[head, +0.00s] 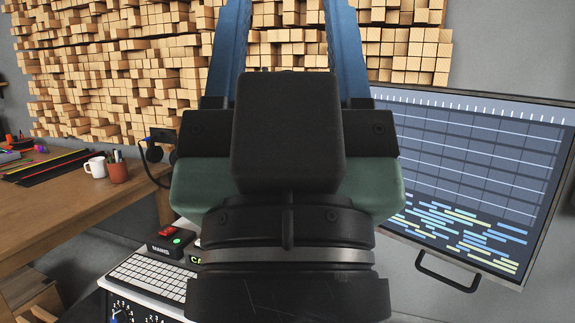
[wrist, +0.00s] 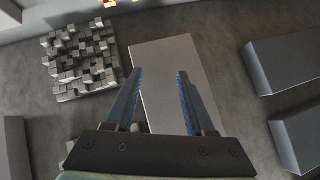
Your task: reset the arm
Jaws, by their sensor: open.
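My gripper (head: 288,45) fills the middle of the head view, seen from behind, with its blue fingers pointing up and parted. The fingertips run past the top edge of that view. In the wrist view my gripper (wrist: 155,73) shows both blue fingers apart with nothing between them. Beyond the fingers is a plain pale panel (wrist: 165,55) against a grey surface. My gripper touches nothing that I can see. No car door shows in either view.
A monitor (head: 480,190) stands at the right. A wooden desk (head: 75,205) with a white mug (head: 96,167) and a red-brown cup (head: 118,172) is at the left. A keyboard (head: 150,278) and a small box with lit buttons (head: 170,243) lie below. Wooden blocks (head: 120,70) cover the wall.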

